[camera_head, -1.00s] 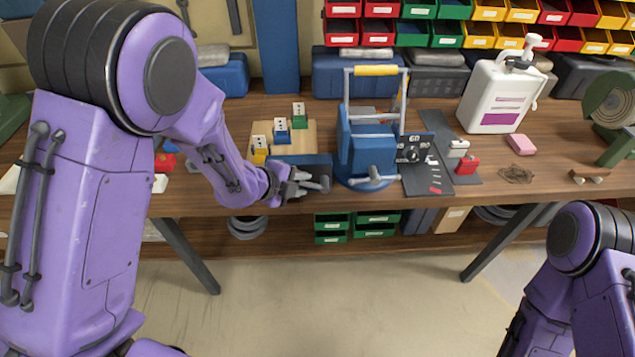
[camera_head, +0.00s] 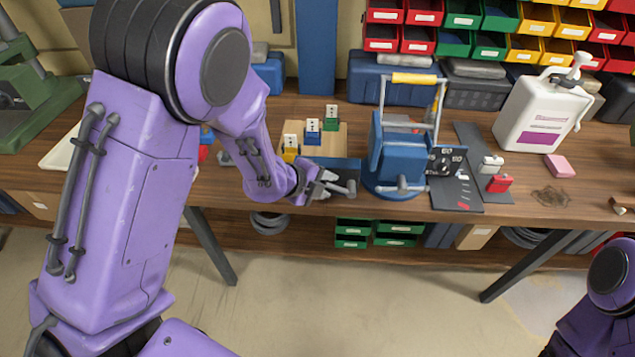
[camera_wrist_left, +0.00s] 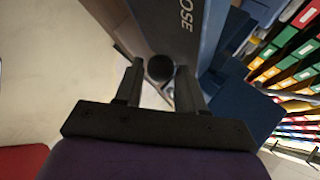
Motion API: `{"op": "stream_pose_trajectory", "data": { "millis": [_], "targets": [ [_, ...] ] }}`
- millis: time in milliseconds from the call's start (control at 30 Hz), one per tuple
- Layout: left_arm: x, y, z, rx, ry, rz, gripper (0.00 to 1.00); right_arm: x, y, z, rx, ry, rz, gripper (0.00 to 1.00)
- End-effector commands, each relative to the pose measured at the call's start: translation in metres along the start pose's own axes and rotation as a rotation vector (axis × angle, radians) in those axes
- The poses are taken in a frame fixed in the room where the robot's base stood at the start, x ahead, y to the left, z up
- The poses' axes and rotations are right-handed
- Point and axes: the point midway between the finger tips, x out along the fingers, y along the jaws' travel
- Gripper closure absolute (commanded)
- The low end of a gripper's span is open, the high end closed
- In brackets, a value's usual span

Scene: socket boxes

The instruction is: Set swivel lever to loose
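A dark blue panel (camera_head: 340,170) stands at the bench's front edge, left of a blue device. A grey swivel lever (camera_head: 350,188) sticks out in front of it. My left gripper (camera_head: 325,185) is at the lever, its fingers apart, one on each side. In the left wrist view, the lever's round dark end (camera_wrist_left: 160,68) sits between the fingertips of my left gripper (camera_wrist_left: 160,82). Contact cannot be told. The panel's face (camera_wrist_left: 175,22) shows the letters "OSE" there; the rest of the word is cut off. My right gripper is out of view.
The blue device (camera_head: 397,165) with a yellow-topped handle stands close right of the lever. A wooden board (camera_head: 328,137) with socket blocks lies behind the panel. A white canister (camera_head: 540,112) stands farther right. Open floor lies before the bench.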

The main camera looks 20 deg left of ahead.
Motion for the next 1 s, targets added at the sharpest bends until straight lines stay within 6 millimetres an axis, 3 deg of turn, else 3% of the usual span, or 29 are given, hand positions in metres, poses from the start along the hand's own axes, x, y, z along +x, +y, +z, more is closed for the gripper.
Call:
{"op": "stream_pose_trajectory", "data": {
  "millis": [300, 400, 567, 1000],
  "targets": [
    [-0.073, -0.001, 0.0, -0.002, -0.002, -0.005, 0.61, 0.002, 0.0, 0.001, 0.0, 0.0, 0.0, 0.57],
    [-0.089, -0.001, 0.001, -0.001, -0.002, -0.004, 0.61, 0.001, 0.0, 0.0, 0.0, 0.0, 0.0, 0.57],
    [-0.099, 0.0, 0.001, -0.003, -0.001, -0.002, 0.61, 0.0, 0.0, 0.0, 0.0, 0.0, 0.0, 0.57],
    [-0.098, 0.0, 0.001, -0.003, -0.001, -0.001, 0.61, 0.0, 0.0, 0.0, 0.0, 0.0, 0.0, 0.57]
  ]
}}
